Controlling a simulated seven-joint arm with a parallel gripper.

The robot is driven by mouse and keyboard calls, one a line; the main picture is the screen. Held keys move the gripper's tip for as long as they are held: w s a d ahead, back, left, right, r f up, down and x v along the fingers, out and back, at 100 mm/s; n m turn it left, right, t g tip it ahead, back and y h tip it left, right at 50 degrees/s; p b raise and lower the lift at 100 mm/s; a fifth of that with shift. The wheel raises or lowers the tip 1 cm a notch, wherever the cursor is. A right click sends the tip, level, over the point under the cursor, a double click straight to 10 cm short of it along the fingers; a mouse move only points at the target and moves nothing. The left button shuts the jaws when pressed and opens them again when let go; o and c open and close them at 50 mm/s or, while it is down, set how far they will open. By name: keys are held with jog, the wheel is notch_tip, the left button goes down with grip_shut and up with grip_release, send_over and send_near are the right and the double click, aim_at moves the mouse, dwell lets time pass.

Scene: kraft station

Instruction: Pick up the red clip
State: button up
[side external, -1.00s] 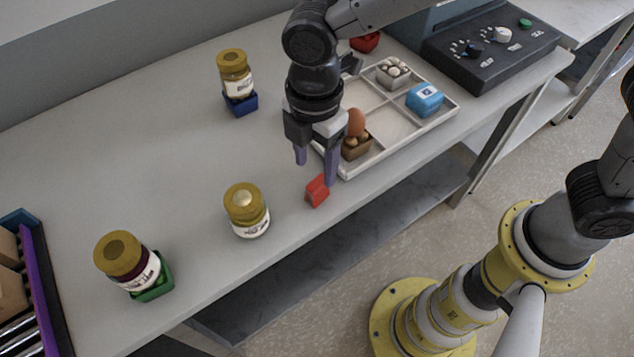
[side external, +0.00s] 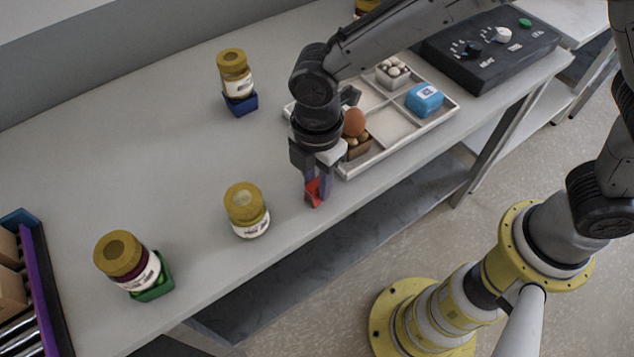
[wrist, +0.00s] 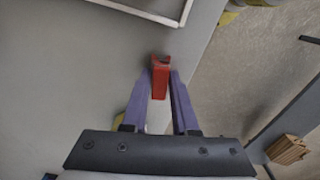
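The red clip (side external: 313,193) is near the front edge of the bench, between my gripper's fingertips. My gripper (side external: 317,190) points down at it, with the two purple fingers close together, one on each side. In the wrist view the red clip (wrist: 160,78) fills the space between the fingertips (wrist: 160,88), and the fingers appear to press on it. The clip's middle is partly hidden by the fingers in the side view. It appears to be at bench height.
A white divided tray (side external: 398,150) stands just right of my gripper, holding an egg (side external: 354,122) and a blue box (side external: 425,99). A yellow-lidded jar (side external: 246,210) stands left of the clip. Other jars (side external: 236,75) (side external: 128,262) stand farther left. The bench's front edge is close.

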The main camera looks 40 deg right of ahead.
grip_shut()
jog(key=shift+r, duration=0.1)
